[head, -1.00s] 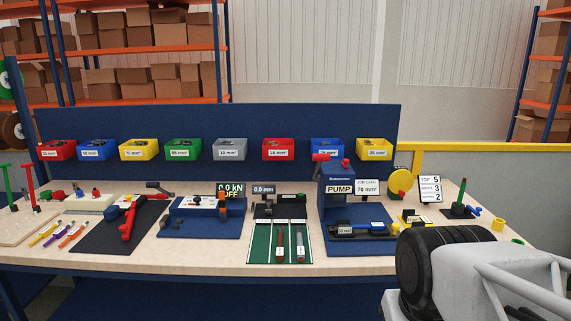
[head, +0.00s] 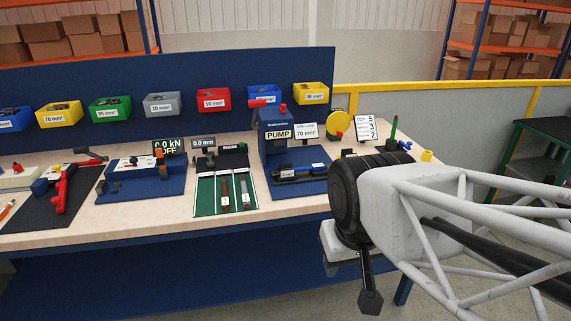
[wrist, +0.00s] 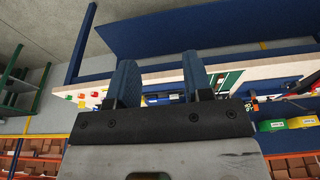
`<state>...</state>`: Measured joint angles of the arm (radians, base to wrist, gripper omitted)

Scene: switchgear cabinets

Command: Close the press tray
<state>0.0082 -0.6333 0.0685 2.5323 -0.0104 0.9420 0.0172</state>
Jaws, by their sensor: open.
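The blue hydraulic press (head: 277,143) marked PUMP stands on the bench in the head view, with a red handle on top. At its foot, on the blue base, lies a low black tray-like part (head: 298,174) with a small white label. I cannot tell from here how far it is pulled out. My gripper (wrist: 160,70) is open, with its two blue-grey fingers apart and nothing between them. In the head view, one dark finger shows below the wrist, in front of the bench's right end and well apart from the press.
The bench (head: 135,226) also holds a green mat (head: 204,196) with tools, a blue crimping stand (head: 140,178) and a yellow round part (head: 339,123). Coloured bins (head: 214,99) hang on the back panel. The floor right of the bench is clear up to a dark green table (head: 540,150).

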